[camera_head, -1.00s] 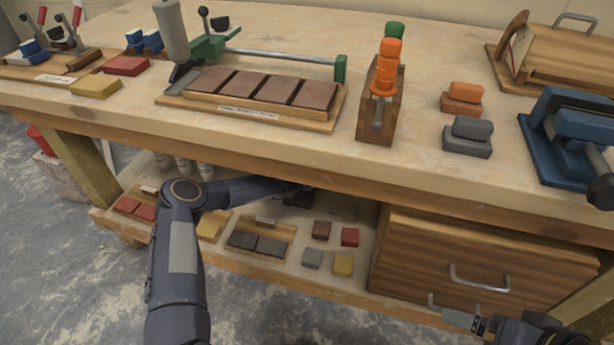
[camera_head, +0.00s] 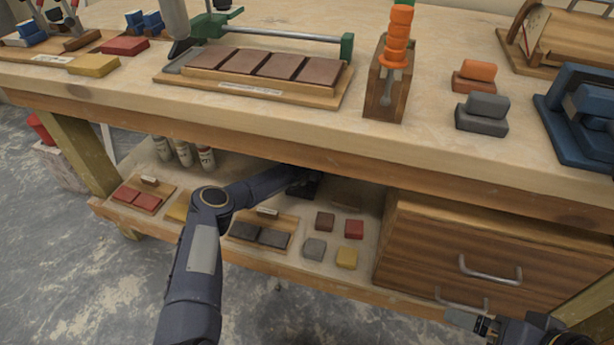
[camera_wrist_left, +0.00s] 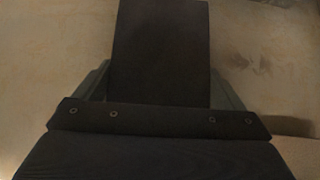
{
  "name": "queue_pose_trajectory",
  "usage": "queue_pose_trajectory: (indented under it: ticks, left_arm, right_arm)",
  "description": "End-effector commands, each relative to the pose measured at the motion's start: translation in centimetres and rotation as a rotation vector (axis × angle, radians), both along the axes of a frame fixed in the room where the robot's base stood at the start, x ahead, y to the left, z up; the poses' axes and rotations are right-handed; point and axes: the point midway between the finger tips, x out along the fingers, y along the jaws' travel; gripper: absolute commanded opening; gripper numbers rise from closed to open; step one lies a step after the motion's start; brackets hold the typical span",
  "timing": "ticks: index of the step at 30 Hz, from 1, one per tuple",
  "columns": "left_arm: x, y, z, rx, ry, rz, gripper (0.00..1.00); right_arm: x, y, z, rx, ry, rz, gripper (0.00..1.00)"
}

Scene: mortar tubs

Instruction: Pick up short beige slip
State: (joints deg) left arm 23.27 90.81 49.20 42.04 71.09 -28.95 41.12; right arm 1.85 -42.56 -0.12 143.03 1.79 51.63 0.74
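I cannot single out the short beige slip with certainty. A dim, flat beige-brown piece (camera_head: 346,200) lies in shadow on the lower shelf, just right of my left gripper. My left gripper (camera_head: 304,186) reaches under the tabletop, low over the back of the shelf. In the left wrist view a dark slab-like shape (camera_wrist_left: 160,50) fills the middle over a beige surface. Whether that gripper is open or shut does not show. My right gripper (camera_head: 464,319) is at the lower right, in front of the drawer; its finger opening is unclear.
On the shelf are small grey (camera_head: 314,248), yellow (camera_head: 346,258), red (camera_head: 354,229) and brown (camera_head: 324,221) blocks. A wooden drawer unit (camera_head: 470,250) bounds the right side. Several bottles (camera_head: 184,154) stand at the back left. The tabletop edge (camera_head: 290,140) hangs over the reach.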

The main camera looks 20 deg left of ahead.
Motion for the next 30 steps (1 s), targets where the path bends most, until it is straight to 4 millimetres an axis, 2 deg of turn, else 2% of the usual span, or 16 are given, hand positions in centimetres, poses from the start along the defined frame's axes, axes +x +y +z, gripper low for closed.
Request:
queue_pose_trajectory:
  ticks: [2, 14, 15, 23, 30]
  left_arm:
    - [0.0, 0.0, 0.0, 0.000, 0.000, 0.000, 0.76]
    - [0.0, 0.0, 0.0, 0.000, 0.000, 0.000, 0.24]
    - [0.2, 0.0, 0.4, -0.001, -0.007, -0.001, 0.21]
    - [0.1, 0.0, 0.6, -0.001, -0.007, -0.001, 0.21]
    - [0.0, 0.2, 3.0, -0.001, -0.007, -0.003, 0.21]
  right_arm:
    - [0.0, 0.0, 0.0, 0.000, 0.000, 0.000, 1.00]
    - [0.0, 0.0, 0.0, 0.000, 0.000, 0.000, 1.00]
    - [0.0, 0.0, 0.0, 0.000, 0.000, 0.000, 1.00]
    - [0.0, 0.0, 0.2, 0.000, 0.000, 0.000, 1.00]
    - [0.0, 0.0, 2.3, 0.000, 0.000, 0.000, 1.00]
